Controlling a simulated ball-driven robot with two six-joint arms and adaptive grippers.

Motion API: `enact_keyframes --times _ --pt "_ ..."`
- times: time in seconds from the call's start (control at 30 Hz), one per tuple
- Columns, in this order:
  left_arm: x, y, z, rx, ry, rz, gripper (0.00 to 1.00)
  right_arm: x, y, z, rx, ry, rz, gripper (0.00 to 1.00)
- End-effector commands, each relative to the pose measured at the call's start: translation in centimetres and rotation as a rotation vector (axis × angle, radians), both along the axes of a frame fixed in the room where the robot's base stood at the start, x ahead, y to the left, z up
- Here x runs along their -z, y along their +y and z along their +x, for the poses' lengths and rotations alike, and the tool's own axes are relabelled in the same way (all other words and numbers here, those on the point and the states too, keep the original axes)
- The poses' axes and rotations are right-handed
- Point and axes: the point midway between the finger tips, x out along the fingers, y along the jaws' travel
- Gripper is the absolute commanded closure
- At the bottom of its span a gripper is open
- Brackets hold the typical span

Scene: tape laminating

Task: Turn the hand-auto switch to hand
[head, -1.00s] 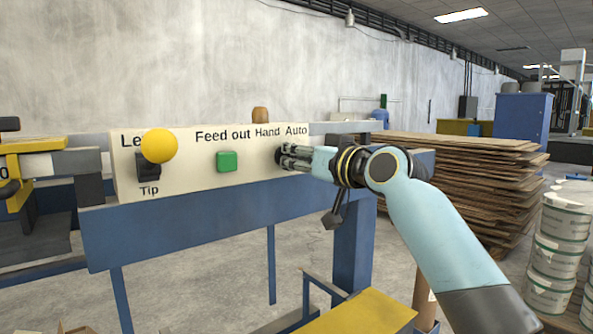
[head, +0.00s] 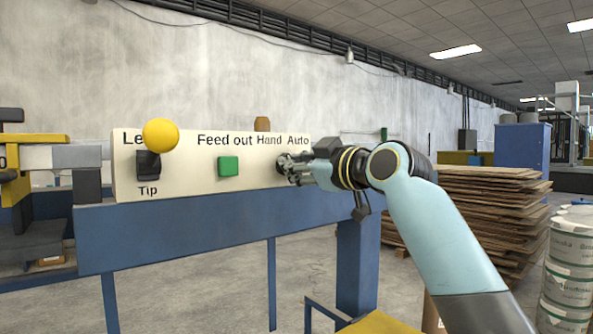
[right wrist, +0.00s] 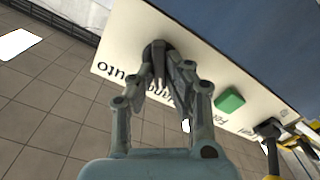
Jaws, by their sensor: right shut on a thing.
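The cream control panel (head: 200,182) carries the labels "Hand" and "Auto" near its right end. The hand-auto switch is a dark knob below these labels, mostly hidden by my right gripper (head: 284,168) in the head view. In the right wrist view the dark switch (right wrist: 156,48) shows between the fingertips of my right gripper (right wrist: 160,68). The fingers are closed on it, and the wrist view appears rolled against the panel. Which way the switch points cannot be told. My left gripper is not in view.
A green button (head: 228,167) sits under "Feed out". A black lever switch (head: 148,165) is at the panel's left, with a yellow ball (head: 160,135) in front of its label. A blue beam (head: 200,238) runs below the panel. Stacked boards (head: 490,210) stand behind my right arm.

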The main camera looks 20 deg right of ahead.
Motion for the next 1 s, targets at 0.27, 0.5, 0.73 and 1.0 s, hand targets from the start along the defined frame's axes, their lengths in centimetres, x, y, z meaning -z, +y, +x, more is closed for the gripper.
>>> enact_keyframes --times 0.27,0.5,0.73,1.0 --pt "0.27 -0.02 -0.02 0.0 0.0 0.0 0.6 0.12 0.03 0.0 -0.001 -0.01 -0.034 1.0" --pt "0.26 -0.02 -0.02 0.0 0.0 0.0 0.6 0.1 0.03 0.0 -0.001 -0.01 -0.035 1.0" --pt "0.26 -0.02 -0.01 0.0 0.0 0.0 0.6 0.09 0.03 0.0 0.0 -0.011 -0.033 0.68" --pt "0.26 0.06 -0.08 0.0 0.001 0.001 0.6 0.05 0.01 -0.02 0.0 -0.011 -0.033 0.64"
